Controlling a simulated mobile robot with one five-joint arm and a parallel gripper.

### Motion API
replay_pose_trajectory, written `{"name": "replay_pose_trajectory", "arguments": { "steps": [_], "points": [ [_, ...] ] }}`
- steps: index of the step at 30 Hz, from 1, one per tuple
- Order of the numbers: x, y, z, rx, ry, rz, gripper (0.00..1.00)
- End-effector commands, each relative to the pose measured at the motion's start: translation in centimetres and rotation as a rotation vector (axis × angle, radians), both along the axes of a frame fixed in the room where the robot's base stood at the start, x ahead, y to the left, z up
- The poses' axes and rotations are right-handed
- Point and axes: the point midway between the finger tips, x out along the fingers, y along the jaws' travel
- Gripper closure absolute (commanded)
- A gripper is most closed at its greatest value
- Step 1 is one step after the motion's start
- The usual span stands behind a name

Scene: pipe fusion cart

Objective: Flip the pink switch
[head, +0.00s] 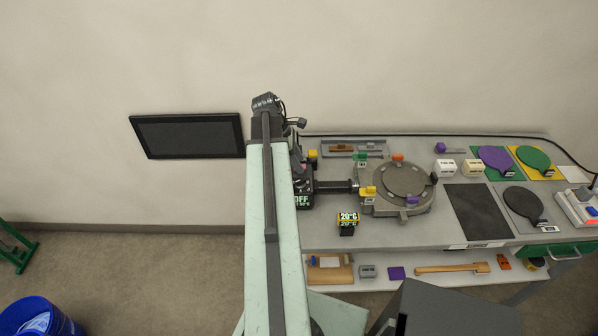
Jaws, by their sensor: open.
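My pale green arm rises through the middle of the head view, ending in a dark joint with cables and a small camera. I cannot make out my gripper's fingers. I cannot clearly pick out a pink switch. A small pinkish patch (298,154) shows just right of my arm, above a black unit (303,200) with a display reading OFF; my arm partly covers that area. A switch box (577,208) with small coloured parts sits at the right edge, partly cut off by the frame.
A dark screen (187,135) hangs on the wall; a blue bin (38,315) stands lower left.

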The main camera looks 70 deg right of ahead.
Motion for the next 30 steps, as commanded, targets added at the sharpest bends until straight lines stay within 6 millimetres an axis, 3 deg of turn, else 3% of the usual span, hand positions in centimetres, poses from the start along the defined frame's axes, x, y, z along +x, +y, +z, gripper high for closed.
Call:
{"name": "replay_pose_trajectory", "arguments": {
  "steps": [2,10,15,20,30],
  "points": [
    [-0.3,-0.1,-1.3,0.000,0.000,0.000,0.55],
    [-0.4,-0.2,-1.1,-0.001,0.000,0.000,0.55],
    [-0.4,-0.2,-1.1,-0.001,0.000,0.000,1.00],
    [-0.6,-0.2,-0.9,0.006,-0.013,-0.001,1.00],
    [-1.5,-0.6,-1.1,0.112,-0.288,-0.003,1.00]
  ]
}}
